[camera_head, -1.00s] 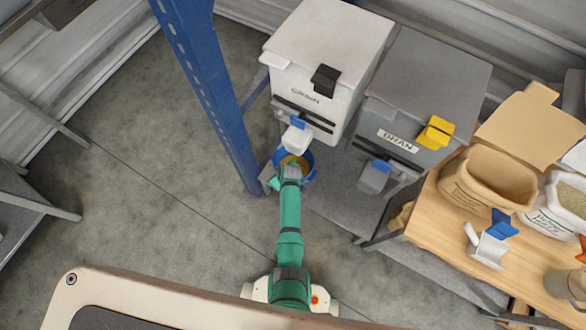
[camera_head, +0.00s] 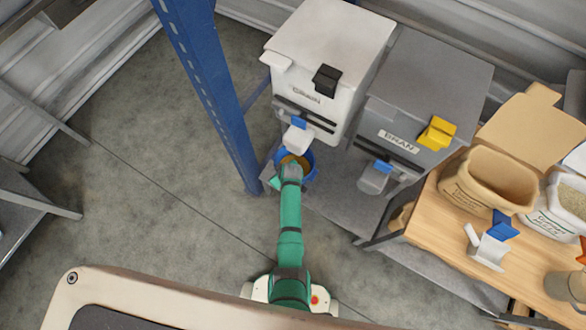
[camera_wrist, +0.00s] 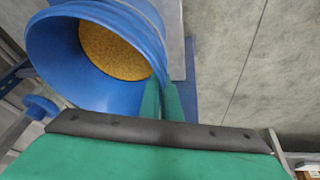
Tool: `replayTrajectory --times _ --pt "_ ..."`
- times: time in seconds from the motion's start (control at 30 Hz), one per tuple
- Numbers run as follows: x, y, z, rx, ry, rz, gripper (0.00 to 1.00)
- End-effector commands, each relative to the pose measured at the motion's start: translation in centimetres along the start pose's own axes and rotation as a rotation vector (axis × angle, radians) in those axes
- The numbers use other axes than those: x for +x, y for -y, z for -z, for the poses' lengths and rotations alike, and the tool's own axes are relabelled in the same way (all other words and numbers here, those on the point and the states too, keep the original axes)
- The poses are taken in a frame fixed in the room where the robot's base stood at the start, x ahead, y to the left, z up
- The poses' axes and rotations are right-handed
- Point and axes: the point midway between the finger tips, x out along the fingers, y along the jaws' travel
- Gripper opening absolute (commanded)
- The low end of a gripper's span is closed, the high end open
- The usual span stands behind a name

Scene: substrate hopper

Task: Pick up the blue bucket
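The blue bucket (camera_head: 309,170) stands under the spout of the white hopper (camera_head: 322,62), with yellow-brown grain inside it. In the wrist view the bucket (camera_wrist: 75,72) fills the upper left, its open mouth and the grain (camera_wrist: 112,52) showing. My gripper (camera_wrist: 162,98) is at the bucket's near rim, its two green fingers close together with the bucket wall between them, so it looks shut on the rim. In the head view my wrist covers the near side of the bucket, and my fingertips are mostly hidden.
A blue upright post (camera_head: 212,95) stands close to the left of the bucket. A grey hopper labelled BRAN (camera_head: 425,85) with a spout (camera_head: 374,178) is to the right. The floor at left is clear.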

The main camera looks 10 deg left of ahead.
Motion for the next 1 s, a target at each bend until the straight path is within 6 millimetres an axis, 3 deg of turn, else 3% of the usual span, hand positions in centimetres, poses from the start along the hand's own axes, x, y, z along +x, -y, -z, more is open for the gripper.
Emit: replayTrajectory --times 0.27,0.5,0.87,1.0 --pt "-0.4 -0.2 0.3 -0.001 -0.003 -0.003 0.0" --pt "-2.9 -0.4 1.3 -0.002 -0.005 -0.005 0.0" --pt "-9.1 3.7 2.0 -0.004 -0.003 -0.003 0.0" --pt "-11.1 6.4 1.7 -0.003 -0.002 0.0 0.0"
